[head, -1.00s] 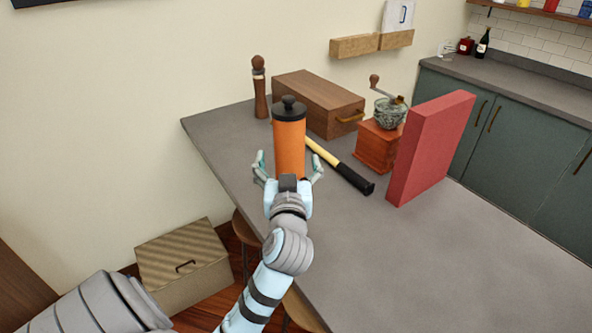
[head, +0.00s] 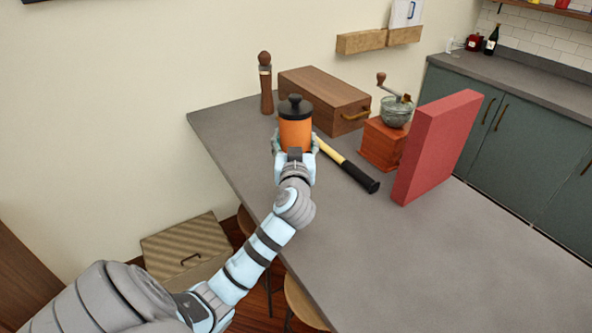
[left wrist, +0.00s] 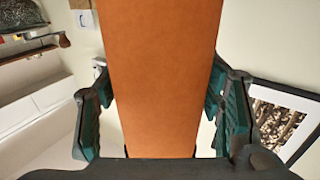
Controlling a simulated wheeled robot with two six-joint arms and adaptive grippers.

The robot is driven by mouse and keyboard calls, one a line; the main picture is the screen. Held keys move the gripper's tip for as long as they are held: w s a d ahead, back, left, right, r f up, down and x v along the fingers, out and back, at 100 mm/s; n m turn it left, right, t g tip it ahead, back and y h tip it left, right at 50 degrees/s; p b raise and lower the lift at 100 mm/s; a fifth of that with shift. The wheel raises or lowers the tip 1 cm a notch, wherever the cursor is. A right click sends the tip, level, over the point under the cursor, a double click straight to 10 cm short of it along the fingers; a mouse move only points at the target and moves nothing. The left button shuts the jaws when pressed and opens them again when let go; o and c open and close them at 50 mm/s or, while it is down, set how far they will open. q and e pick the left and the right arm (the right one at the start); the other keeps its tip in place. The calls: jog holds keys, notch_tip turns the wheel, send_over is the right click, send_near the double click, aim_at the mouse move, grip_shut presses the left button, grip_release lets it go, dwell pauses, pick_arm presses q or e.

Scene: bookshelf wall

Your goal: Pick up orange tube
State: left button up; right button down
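The orange tube (head: 296,133) stands upright on the grey counter, with a black lid and knob on top. My left gripper (head: 296,142) reaches it from the front, one finger on each side and close against it. The fingers and wrist hide its lower part. In the left wrist view the tube (left wrist: 162,75) fills the middle between the two green finger pads (left wrist: 160,90), whose tips meet its sides. My right gripper is in neither view.
A yellow-and-black handled tool (head: 350,170) lies just right of the tube. Behind are a wooden box (head: 325,95) and a pepper mill (head: 266,85). A grinder (head: 384,143) and red block (head: 435,148) stand to the right. The front counter (head: 430,260) is clear.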

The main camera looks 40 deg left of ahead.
pick_arm(q)
jog(key=c, duration=0.9)
jog(key=shift+r, duration=0.1)
